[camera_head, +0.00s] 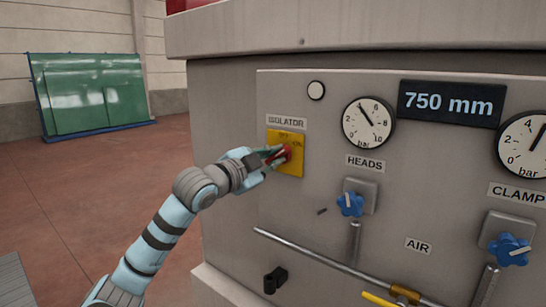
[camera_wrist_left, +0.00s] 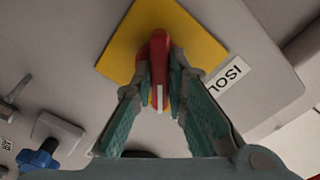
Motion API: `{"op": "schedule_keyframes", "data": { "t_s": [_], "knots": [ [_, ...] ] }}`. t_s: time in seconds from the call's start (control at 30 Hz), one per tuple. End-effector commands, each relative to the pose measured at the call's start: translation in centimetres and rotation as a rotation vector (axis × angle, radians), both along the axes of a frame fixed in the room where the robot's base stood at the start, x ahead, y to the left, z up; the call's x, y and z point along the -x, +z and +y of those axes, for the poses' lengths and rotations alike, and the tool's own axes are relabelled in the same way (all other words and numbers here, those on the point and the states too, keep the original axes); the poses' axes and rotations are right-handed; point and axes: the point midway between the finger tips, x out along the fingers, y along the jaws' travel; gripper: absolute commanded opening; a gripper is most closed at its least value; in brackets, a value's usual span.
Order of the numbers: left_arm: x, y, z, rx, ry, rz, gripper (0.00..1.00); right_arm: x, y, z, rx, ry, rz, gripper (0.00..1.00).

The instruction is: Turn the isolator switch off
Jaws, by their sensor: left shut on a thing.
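The isolator switch is a red handle on a yellow plate (camera_head: 293,139) under the ISOLATOR label (camera_head: 286,122) on the grey machine panel. My left gripper (camera_head: 278,154) reaches it from the left and is shut on the red handle. In the left wrist view the red handle (camera_wrist_left: 159,52) with a white line stands between the two fingertips (camera_wrist_left: 160,88), in front of the yellow plate (camera_wrist_left: 203,40). In the head view the fingers partly hide the handle and the OFF/ON markings. My right gripper shows in neither view.
To the right are a HEADS gauge (camera_head: 368,122), a blue knob (camera_head: 350,204), a 750 mm display (camera_head: 451,103) and a second blue knob (camera_head: 510,250). A metal bar (camera_head: 320,255) runs below. Open floor (camera_head: 100,190) lies left, with green glass sheets (camera_head: 92,92) behind.

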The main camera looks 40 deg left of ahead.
Motion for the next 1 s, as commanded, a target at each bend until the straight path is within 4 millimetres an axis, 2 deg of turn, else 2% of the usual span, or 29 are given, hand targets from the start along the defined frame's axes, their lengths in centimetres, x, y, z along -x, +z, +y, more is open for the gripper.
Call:
{"op": "schedule_keyframes", "data": {
  "t_s": [0.7, 1.0],
  "knots": [
    [0.0, 0.0, 0.1, 0.639, 0.001, -0.012, 0.0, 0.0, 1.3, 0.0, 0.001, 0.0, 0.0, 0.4],
    [0.0, 0.0, 0.1, 0.828, 0.0, -0.016, 0.0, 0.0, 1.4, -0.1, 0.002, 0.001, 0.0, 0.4]
  ]
}}
